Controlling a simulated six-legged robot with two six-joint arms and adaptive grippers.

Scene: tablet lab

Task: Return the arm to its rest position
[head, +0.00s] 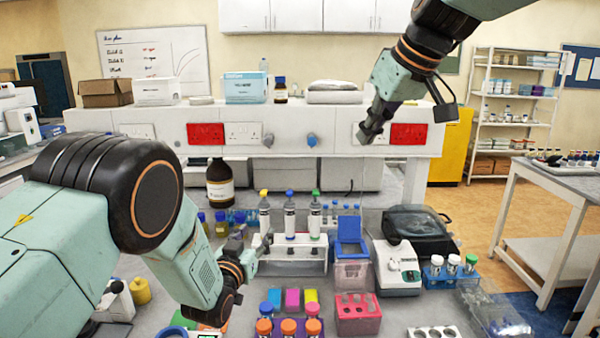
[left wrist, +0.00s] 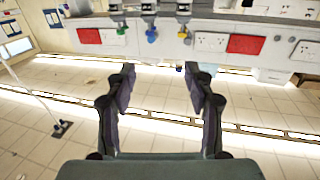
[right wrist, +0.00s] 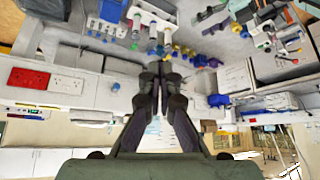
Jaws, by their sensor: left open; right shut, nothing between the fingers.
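My left arm comes in from the left in the head view, with its elbow large in front. Its gripper (head: 262,244) is above the bench, in front of the rack with three bottles. In the left wrist view the left gripper (left wrist: 160,72) has its fingers spread, with nothing between them. My right arm comes down from the top right. Its gripper (head: 370,130) hangs in front of the back panel, beside a red socket. In the right wrist view the right gripper (right wrist: 160,68) has its fingers together and is empty.
A white rack (head: 292,268) holds bottles near my left gripper. A brown bottle (head: 220,184), pink box (head: 357,318), grey-white device (head: 396,270) and blue tube rack (head: 450,276) crowd the bench. A side table (head: 565,186) stands right, with open floor (head: 478,212) between.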

